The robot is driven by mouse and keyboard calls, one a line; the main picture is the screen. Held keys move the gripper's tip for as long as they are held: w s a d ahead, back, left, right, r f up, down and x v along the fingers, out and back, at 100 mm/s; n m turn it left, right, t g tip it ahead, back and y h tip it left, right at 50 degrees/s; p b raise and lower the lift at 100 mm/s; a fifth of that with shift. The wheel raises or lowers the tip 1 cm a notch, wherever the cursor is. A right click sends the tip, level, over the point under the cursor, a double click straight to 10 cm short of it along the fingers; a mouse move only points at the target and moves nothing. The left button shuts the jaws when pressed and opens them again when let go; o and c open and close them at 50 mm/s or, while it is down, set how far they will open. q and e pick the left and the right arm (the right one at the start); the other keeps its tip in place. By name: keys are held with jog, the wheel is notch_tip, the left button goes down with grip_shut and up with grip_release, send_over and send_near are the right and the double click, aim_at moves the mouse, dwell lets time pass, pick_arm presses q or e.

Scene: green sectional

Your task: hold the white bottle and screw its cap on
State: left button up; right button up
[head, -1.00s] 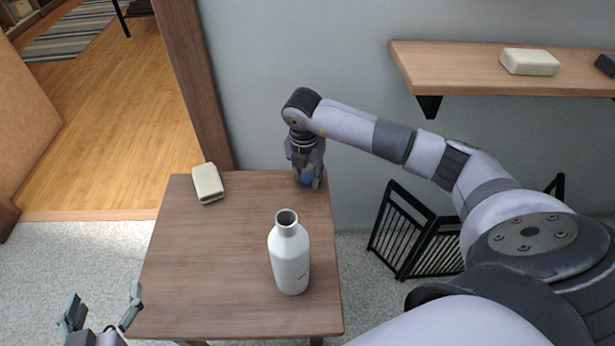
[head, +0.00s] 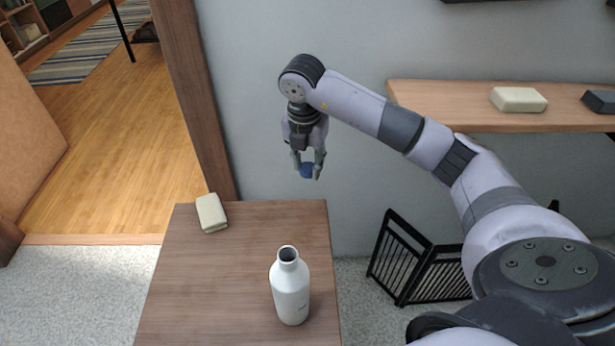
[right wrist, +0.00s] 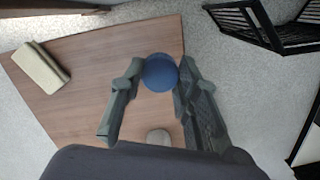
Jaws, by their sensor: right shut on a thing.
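The white bottle (head: 290,290) stands upright and uncapped on the wooden table (head: 215,275), its dark mouth facing up. My right gripper (head: 308,172) is shut on the round blue cap (head: 306,170) and holds it in the air above the table's back edge, behind the bottle. In the right wrist view the blue cap (right wrist: 160,73) sits between the two fingertips. A pale round shape (right wrist: 158,137) lower in that view seems to be the bottle, partly hidden by my gripper. My left gripper is not in the head view now.
A cream block (head: 211,213) lies at the table's back left corner. A wooden wall shelf (head: 440,105) at the right carries another cream block (head: 519,99) and a dark block (head: 600,101). A black folding gate (head: 415,260) stands right of the table.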

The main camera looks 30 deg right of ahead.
aim_at(304, 171)
notch_tip(304, 171, up, 5)
jog(key=shift+p, duration=0.35)
jog(key=n, duration=0.1)
jog(key=a+n, duration=0.1)
jog(key=n, duration=0.1)
jog(key=shift+s+a+r, duration=0.15)
jog(key=shift+s+r, duration=0.05)
jog(key=shift+r, duration=0.05)
jog(key=s+a+r+m, duration=0.1)
jog(key=s+a+m, duration=0.3)
jog(key=m, duration=0.5)
jog(key=s+a+r+m+g, duration=0.1)
jog(key=s+a+m, duration=0.3)
jog(key=m, duration=0.5)
jog(key=s+a+r+m+g+y, duration=0.1)
jog(key=s+a+r+m, duration=0.2)
jog(key=m, duration=0.7)
jog(key=shift+s+a, duration=0.5)
jog(key=shift+s, duration=0.15)
